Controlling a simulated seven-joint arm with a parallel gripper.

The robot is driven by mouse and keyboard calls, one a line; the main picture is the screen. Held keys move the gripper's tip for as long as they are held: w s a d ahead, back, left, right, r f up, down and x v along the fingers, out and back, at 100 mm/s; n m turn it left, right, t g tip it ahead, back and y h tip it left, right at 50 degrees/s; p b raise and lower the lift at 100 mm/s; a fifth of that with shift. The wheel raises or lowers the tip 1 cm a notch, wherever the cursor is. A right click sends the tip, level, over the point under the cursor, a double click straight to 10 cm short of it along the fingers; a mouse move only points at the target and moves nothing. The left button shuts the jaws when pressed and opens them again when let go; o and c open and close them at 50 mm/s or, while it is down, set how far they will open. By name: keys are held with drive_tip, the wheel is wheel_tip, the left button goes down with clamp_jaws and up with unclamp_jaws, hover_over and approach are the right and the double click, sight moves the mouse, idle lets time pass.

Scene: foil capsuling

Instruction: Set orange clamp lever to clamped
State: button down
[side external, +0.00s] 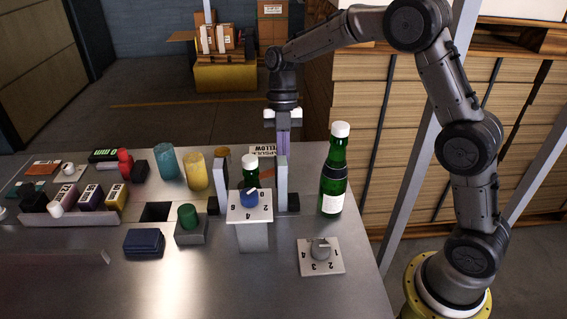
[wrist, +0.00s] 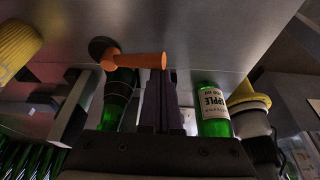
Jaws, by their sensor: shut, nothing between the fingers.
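The orange clamp lever (wrist: 140,61) shows in the wrist view as a bar on a dark round pivot, pointing right. My gripper (side external: 283,154) hangs fingers down behind the clamp's right plate (side external: 281,182). In the wrist view my gripper (wrist: 162,72) is shut and empty, its fingertips close to the lever's free end; contact cannot be told. A green bottle with a white cap (side external: 251,163) stands between the clamp plates.
A taller green bottle (side external: 334,170) stands right of the clamp. A blue dial (side external: 249,197) sits on a numbered block in front, and a grey dial (side external: 320,248) at front right. Teal (side external: 166,161) and yellow (side external: 196,170) cups stand left. The front table is mostly clear.

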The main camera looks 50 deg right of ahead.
drive_tip(key=shift+w+d, duration=0.4)
drive_tip(key=shift+w, duration=0.4)
drive_tip(key=shift+w+d, duration=0.35)
drive_tip(key=shift+w, duration=1.75)
drive_tip(key=shift+w+a+n, duration=0.1)
drive_tip(key=shift+w+n, duration=0.4)
drive_tip(key=shift+n, duration=0.1)
drive_tip(key=shift+w+a+n+g+h, duration=0.25)
drive_tip(key=shift+w+n, duration=0.2)
drive_tip(key=shift+n, duration=0.35)
drive_tip(key=shift+w+a+n+g+h, duration=0.15)
drive_tip(key=shift+w+a+n+h, duration=0.2)
drive_tip(key=shift+n, duration=0.45)
drive_tip(key=shift+w, duration=0.15)
drive_tip(key=shift+r, duration=0.15)
drive_tip(key=shift+w+r, duration=0.15)
drive_tip(key=v, duration=0.6)
drive_tip(key=shift+d+r, duration=0.35)
drive_tip(key=shift+r, duration=0.05)
